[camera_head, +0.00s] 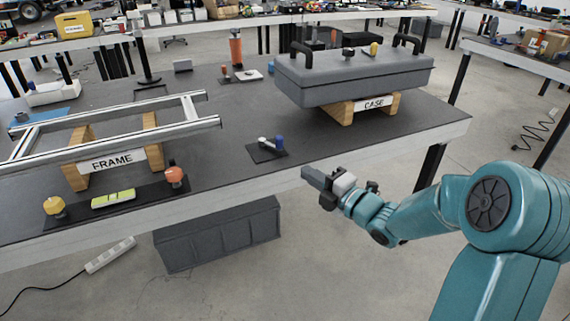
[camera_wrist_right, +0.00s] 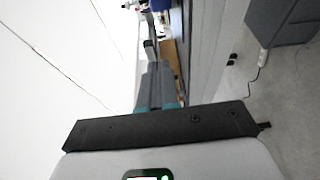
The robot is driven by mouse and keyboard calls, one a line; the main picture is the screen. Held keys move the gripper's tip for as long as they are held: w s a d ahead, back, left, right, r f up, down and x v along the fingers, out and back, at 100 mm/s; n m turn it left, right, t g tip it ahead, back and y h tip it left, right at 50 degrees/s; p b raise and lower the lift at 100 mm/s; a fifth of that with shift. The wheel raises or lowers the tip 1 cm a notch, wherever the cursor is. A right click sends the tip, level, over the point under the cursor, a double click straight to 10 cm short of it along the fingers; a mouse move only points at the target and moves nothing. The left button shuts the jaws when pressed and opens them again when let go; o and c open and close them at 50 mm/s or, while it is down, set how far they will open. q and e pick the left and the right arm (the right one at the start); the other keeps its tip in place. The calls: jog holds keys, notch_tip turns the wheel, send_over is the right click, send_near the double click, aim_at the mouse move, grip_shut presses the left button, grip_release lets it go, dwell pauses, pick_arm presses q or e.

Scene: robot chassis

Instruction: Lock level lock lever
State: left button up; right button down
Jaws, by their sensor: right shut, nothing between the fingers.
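A yellow-green level (camera_head: 113,199) lies on a dark plate at the front left of the table, between a yellow knob (camera_head: 54,206) and an orange-red knob (camera_head: 175,175). I cannot tell which part is the level's lock lever. My right gripper (camera_head: 312,176) is shut and empty, just off the table's front edge, right of and nearer than the small plate. Its closed fingers show in the wrist view (camera_wrist_right: 157,85). My left gripper is out of view.
A metal frame (camera_head: 110,140) rests on wooden blocks at left. A grey case (camera_head: 352,80) sits on wooden supports at the back right. An orange cylinder (camera_head: 236,48) stands behind. The table front edge (camera_head: 240,190) lies beside my gripper; the dark top around the small plate is clear.

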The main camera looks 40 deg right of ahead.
send_near(282, 144)
jog(key=w+a, duration=0.3)
jog(key=a, duration=0.2)
jog(key=w, duration=0.1)
jog(key=w+d, duration=0.2)
jog(key=shift+r, duration=0.3)
jog(key=shift+w+d, duration=0.35)
jog(key=shift+w, duration=0.05)
jog(key=shift+w+d+f+b, duration=0.1)
jog(key=shift+d+b, duration=0.3)
jog(key=shift+b, duration=0.1)
jog(key=shift+w+d+f+b, duration=0.1)
jog(key=shift+w+d+b, duration=0.05)
jog(key=shift+d+b, duration=0.3)
jog(key=shift+d+r, duration=0.1)
jog(key=shift+r, duration=0.1)
jog(key=shift+d+r, duration=0.1)
jog(key=shift+r, duration=0.15)
